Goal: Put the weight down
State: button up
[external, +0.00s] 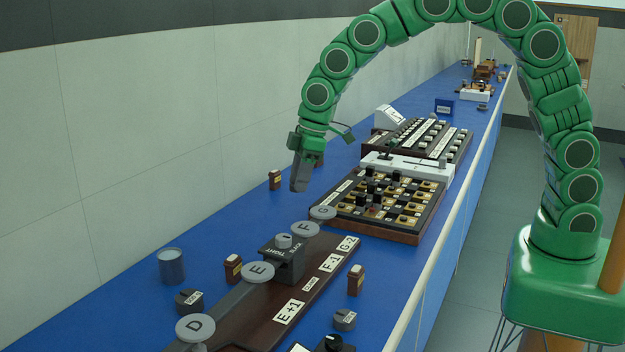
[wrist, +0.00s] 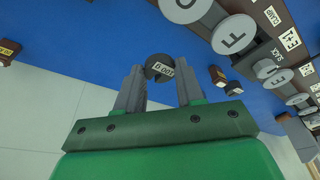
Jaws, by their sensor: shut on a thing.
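The weight (wrist: 159,68) is a dark round cylinder with a pale label, seen between my fingertips in the wrist view. My gripper (wrist: 160,85) is shut on it. In the external view my gripper (external: 300,184) points down above the blue bench, left of the board of small blocks. The weight cannot be made out there; the fingers hide it. Similar dark labelled cylinders stand on the bench, one at the lower left (external: 189,301) and one at the lower right (external: 344,320).
A dark board with grey lettered discs (external: 257,272) runs along the near bench. A wooden tray of small blocks (external: 385,207) lies right of my gripper. Small brown blocks (external: 275,180) and a blue-grey cup (external: 172,266) stand nearby. Blue surface is clear toward the wall.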

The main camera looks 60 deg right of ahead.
jog(key=s+d, duration=0.3)
jog(key=s, duration=0.1)
send_over(261, 233)
jog(key=shift+s+d+f, duration=0.1)
jog(key=shift+s+f, duration=0.05)
jog(key=shift+f, duration=1.55)
jog(key=shift+s+d+f, duration=0.1)
jog(key=shift+f, duration=1.55)
jog(key=shift+s+d+f, duration=0.1)
jog(key=shift+s+f, duration=0.05)
jog(key=shift+f, duration=1.55)
jog(key=shift+s+x, duration=0.15)
jog(key=shift+x, duration=0.6)
jog(key=shift+s+x, duration=0.15)
jog(key=shift+x, duration=0.6)
jog(key=shift+d+f, duration=0.15)
jog(key=o, duration=1.1)
